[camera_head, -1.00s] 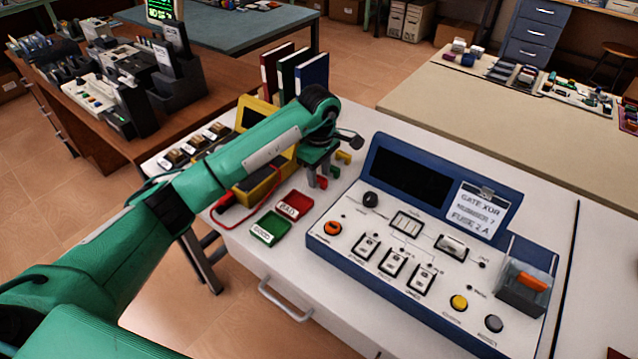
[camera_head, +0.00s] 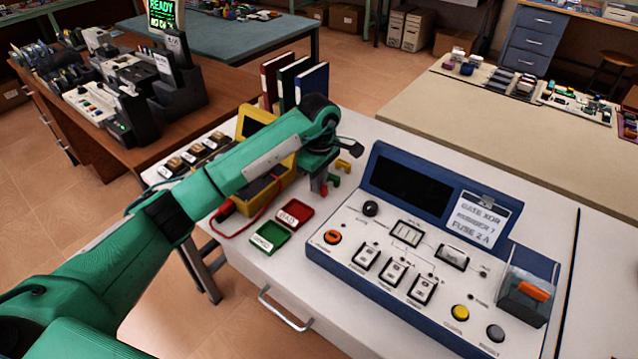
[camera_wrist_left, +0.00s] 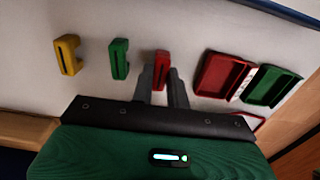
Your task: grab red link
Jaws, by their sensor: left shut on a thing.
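The red link (camera_wrist_left: 162,64) is a small upright red piece between the two fingers of my left gripper (camera_wrist_left: 161,88) in the left wrist view. The gripper is shut on it, low over the white table. In the head view my left gripper (camera_head: 319,184) points down beside the blue test panel, and a bit of the red link (camera_head: 324,190) shows at the fingers. A green link (camera_wrist_left: 119,58) stands beside it, and a yellow link (camera_wrist_left: 68,54) stands farther out. The green link (camera_head: 334,179) and yellow link (camera_head: 343,165) also show in the head view. My right gripper is not in view.
The red BAD tray (camera_head: 294,214) and green GOOD tray (camera_head: 270,238) lie left of the gripper. The blue control panel (camera_head: 425,262) is close on the right. A yellow meter (camera_head: 250,190) with a red lead stands behind my arm, and binders (camera_head: 311,83) stand at the back.

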